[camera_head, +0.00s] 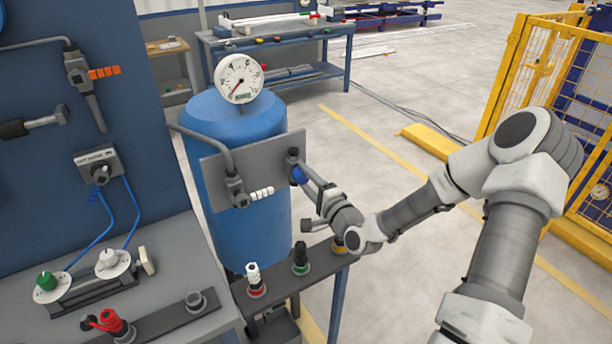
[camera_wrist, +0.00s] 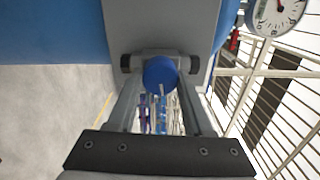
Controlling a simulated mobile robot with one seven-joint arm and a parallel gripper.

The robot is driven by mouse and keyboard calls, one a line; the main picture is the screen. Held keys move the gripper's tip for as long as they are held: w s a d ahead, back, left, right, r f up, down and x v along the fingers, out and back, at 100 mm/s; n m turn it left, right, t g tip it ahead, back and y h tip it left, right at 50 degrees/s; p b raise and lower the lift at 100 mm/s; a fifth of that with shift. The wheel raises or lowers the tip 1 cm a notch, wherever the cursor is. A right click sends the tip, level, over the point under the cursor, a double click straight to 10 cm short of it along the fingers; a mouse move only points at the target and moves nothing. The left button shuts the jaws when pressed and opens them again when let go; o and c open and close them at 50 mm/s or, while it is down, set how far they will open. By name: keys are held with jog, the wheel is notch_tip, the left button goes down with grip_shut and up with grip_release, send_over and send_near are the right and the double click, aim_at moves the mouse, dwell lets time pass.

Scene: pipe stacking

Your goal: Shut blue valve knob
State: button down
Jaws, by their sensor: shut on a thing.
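The blue valve knob (camera_head: 299,175) is on the right part of a grey plate (camera_head: 218,167) in front of the blue tank (camera_head: 226,118). My gripper (camera_head: 301,178) reaches it from the right. In the wrist view the round blue knob (camera_wrist: 161,73) sits between the two fingertips of my gripper (camera_wrist: 160,66), which are shut on it. The grey plate is behind it. The fingertips partly hide the knob in the head view. The knob's turn angle cannot be told.
A pressure gauge (camera_head: 238,78) tops the tank. Below stands a bench with red, green and yellow fittings (camera_head: 300,262). A yellow fence (camera_head: 545,75) is at right; the floor between is open.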

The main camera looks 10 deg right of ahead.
jog(key=shift+m, duration=1.1)
jog(key=shift+p, duration=0.3)
jog(key=shift+c, duration=1.5)
grip_release()
jog(key=p+v, duration=0.4)
jog(key=v, duration=1.3)
jog(key=shift+s, duration=0.2)
